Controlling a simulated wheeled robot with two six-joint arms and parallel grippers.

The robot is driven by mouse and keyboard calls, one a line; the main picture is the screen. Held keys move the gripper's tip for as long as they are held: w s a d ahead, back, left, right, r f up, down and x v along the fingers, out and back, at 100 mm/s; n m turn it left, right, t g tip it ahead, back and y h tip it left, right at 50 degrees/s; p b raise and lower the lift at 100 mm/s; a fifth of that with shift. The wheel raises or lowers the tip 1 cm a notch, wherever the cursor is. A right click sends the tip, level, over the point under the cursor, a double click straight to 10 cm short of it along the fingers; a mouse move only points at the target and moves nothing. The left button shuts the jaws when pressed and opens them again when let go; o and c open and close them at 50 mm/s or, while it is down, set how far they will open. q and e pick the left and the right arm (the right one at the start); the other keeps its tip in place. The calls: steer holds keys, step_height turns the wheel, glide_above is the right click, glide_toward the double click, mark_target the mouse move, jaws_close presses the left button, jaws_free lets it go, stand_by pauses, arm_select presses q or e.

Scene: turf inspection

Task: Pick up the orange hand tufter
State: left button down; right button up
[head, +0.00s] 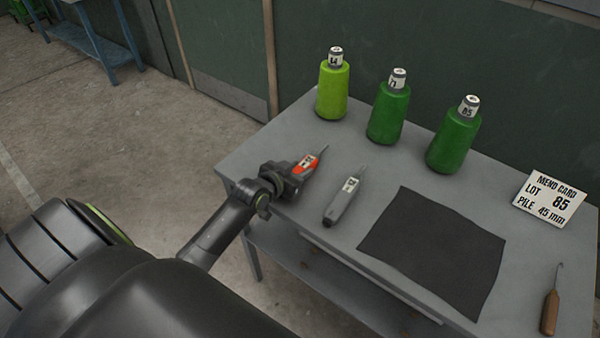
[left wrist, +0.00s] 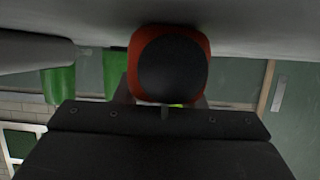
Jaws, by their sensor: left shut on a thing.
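The orange hand tufter (head: 308,160) is at the left end of the grey table in the head view, with a white label and a thin metal tip pointing up and right. My left gripper (head: 295,174) is shut on its near part. In the left wrist view the tufter (left wrist: 204,50) shows its dark round end with an orange rim, just beyond the dark gripper body. Whether the tufter touches the table is hard to tell. My right gripper is not in view.
A grey tufter (head: 343,203) lies close by to the right. Three green yarn cones, one light (head: 332,92) and two darker (head: 388,114), stand at the back. A dark mat (head: 435,250), a mend card (head: 549,196) and a wooden-handled hook (head: 550,312) occupy the right side of the table (head: 262,150).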

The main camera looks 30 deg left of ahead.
mark_target(298, 170)
arm_select(q)
steer(key=shift+r, duration=0.15)
step_height(298, 170, up, 10)
steer(key=s+d+r+m+h, duration=0.2)
steer(key=s+d, duration=0.4)
steer(key=s, duration=0.1)
steer(key=s+d+r+m+g+h+b, duration=0.1)
steer(key=s+d+r+m+h, duration=0.2)
steer(key=s+d, duration=0.3)
steer(key=shift+s+d+r+g+h+b, duration=0.3)
steer(key=shift+s+d+r, duration=0.1)
steer(key=shift+s, duration=0.15)
